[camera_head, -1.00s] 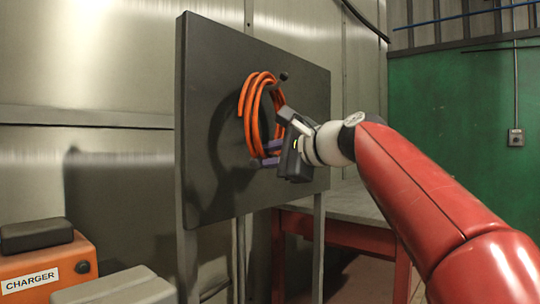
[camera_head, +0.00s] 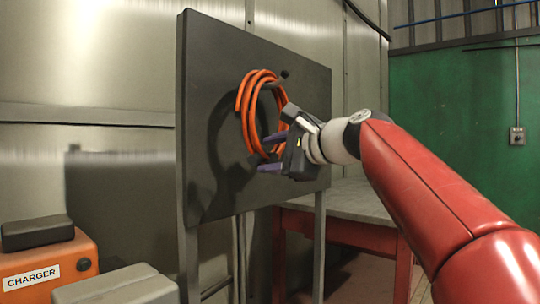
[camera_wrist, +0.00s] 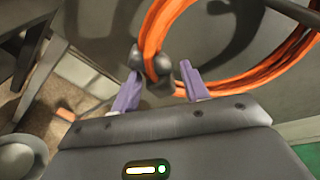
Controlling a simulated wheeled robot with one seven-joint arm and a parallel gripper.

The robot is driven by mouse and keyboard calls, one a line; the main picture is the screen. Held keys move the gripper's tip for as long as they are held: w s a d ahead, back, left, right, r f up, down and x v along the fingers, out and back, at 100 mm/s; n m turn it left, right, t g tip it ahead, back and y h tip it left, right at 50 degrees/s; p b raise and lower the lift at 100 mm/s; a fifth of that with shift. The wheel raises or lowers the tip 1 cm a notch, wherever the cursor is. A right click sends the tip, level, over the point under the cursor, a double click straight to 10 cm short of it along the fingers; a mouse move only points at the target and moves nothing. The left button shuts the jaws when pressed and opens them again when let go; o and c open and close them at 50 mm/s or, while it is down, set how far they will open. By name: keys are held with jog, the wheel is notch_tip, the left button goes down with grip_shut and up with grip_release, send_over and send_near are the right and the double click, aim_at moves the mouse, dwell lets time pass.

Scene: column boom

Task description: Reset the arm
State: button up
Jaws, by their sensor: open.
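A coiled orange cable (camera_head: 243,106) hangs on a dark peg (camera_head: 284,74) on a dark upright board (camera_head: 215,60). My gripper (camera_head: 266,153) is in front of the lower right part of the coil, its two purple fingers spread apart. In the wrist view the open fingers (camera_wrist: 160,72) stand on either side of a dark rounded knob and a strand of the orange cable (camera_wrist: 153,35). The fingers do not look closed on the cable. Whether either finger touches it cannot be told.
A red-framed table (camera_head: 350,198) stands behind and right of the board. An orange charger box (camera_head: 62,265) with a dark block on top is at lower left, beside a grey box (camera_head: 115,287).

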jog(key=v, duration=0.7)
jog(key=s+d+f+n+g+h, duration=0.2)
jog(key=s+d+f+n+h, duration=0.2)
jog(key=s+f, duration=0.4)
jog(key=s+d+f+n+g+h, duration=0.1)
jog(key=s+d+f+n+h, duration=0.2)
jog(key=f, duration=1.8)
jog(key=s+d+f+n+g+h, duration=0.2)
jog(key=s+d+f+n+h, duration=0.2)
jog(key=s+f, duration=0.8)
notch_tip(320, 180, down, 4)
jog(key=shift+s+d+r+n+g+h+b, duration=0.35)
jog(key=shift+d+n, duration=0.25)
jog(key=shift+n, duration=0.5)
